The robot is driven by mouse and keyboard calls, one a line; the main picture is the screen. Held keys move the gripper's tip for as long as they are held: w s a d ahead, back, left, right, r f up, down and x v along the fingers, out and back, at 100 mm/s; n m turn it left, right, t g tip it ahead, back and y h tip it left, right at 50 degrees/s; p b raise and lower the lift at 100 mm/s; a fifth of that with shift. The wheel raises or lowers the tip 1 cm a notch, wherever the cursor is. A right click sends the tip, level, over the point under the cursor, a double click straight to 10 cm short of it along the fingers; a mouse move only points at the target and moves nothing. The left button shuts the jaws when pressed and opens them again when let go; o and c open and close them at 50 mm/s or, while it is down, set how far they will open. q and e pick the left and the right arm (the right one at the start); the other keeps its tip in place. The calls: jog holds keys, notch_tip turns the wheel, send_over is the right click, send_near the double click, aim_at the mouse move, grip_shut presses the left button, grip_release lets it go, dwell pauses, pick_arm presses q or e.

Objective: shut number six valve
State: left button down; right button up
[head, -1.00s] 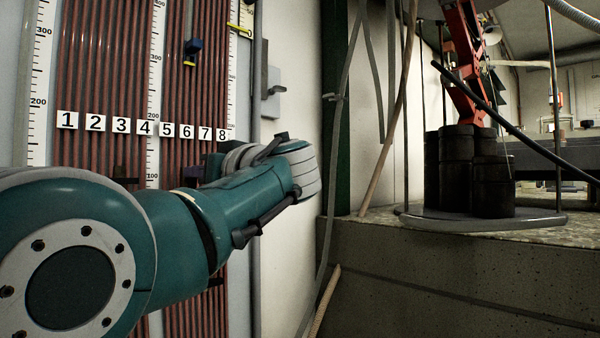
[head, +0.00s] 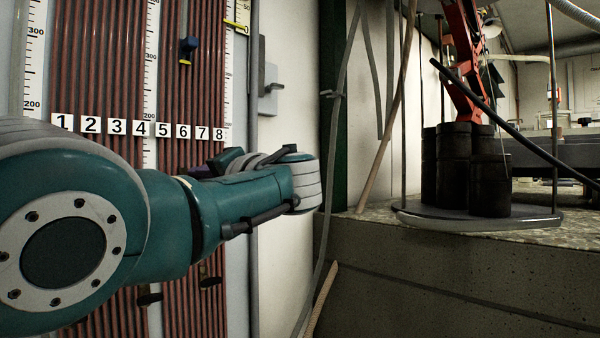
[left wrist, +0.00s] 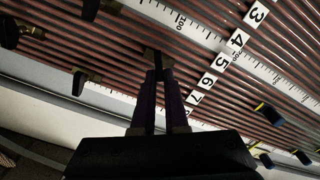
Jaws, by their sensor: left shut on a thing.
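The number six tag (head: 183,131) is in the row of white tags on the tube board in the head view. It also shows in the left wrist view (left wrist: 206,83). A dark valve handle (left wrist: 152,53), in line with tag 6, is on the tubes in the left wrist view. My left gripper (left wrist: 156,73) is shut on this handle, its purple-dark fingers close together around it. In the head view my arm and wrist cover most of the fingers and the handle. My right gripper is in neither view.
A blue valve (head: 188,48) and a yellow valve (head: 236,26) sit above the tags. Dark handles (head: 148,298) show below my arm, and another is left of my fingers (left wrist: 80,80). A concrete ledge (head: 450,275) with black weights (head: 458,165) stands to the right.

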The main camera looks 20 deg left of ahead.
pick_arm(q)
jog(key=m, duration=0.4)
jog(key=m+p, duration=0.1)
jog(key=m, duration=0.2)
jog(key=shift+f, duration=0.35)
jog(key=shift+m, duration=0.3)
jog(key=shift+f, duration=0.2)
dwell(1.0)
jog(key=c, duration=1)
grip_release()
jog(key=shift+o, duration=0.3)
jog(key=shift+r, duration=0.1)
jog(key=shift+d, duration=0.1)
